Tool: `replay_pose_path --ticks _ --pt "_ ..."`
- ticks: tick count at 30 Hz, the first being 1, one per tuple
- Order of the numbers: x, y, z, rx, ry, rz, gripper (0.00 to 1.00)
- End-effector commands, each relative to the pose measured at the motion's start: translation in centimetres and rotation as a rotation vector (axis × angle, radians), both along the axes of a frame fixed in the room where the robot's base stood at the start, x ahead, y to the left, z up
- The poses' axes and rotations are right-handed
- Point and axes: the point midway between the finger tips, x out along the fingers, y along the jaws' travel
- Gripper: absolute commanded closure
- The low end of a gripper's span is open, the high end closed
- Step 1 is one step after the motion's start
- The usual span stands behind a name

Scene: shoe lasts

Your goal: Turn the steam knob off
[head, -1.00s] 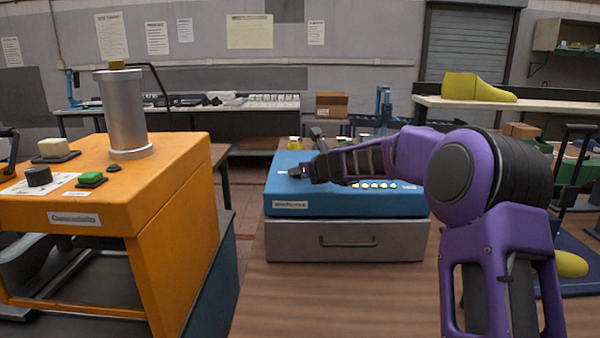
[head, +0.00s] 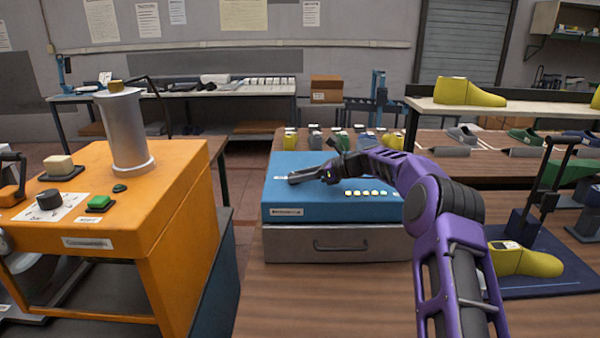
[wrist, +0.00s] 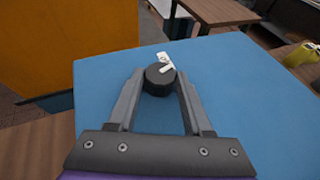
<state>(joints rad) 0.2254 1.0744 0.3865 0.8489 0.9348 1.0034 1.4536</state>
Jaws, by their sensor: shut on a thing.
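A round black knob (wrist: 158,82) with a white marking sits on top of the blue box (head: 350,213). In the wrist view my gripper (wrist: 159,78) has its two fingers around this knob, shut on its sides. Another black knob (head: 49,199), on a white dial plate, is on the orange machine (head: 185,215) at the left. The small labels are too blurred to tell which knob is named for steam.
A row of pale buttons (head: 366,193) lies on the box top, right of my gripper. A grey drawer unit (head: 285,246) stands under the box. A metal cylinder (head: 125,135) rises from the orange machine. A yellow last (head: 525,261) is at the right.

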Motion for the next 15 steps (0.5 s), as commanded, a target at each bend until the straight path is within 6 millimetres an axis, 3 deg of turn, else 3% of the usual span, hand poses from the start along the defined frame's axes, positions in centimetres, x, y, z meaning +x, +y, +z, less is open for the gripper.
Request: replay_pose_path --ticks 15 --pt "0.06 0.02 -0.05 0.0 0.001 0.049 1.0"
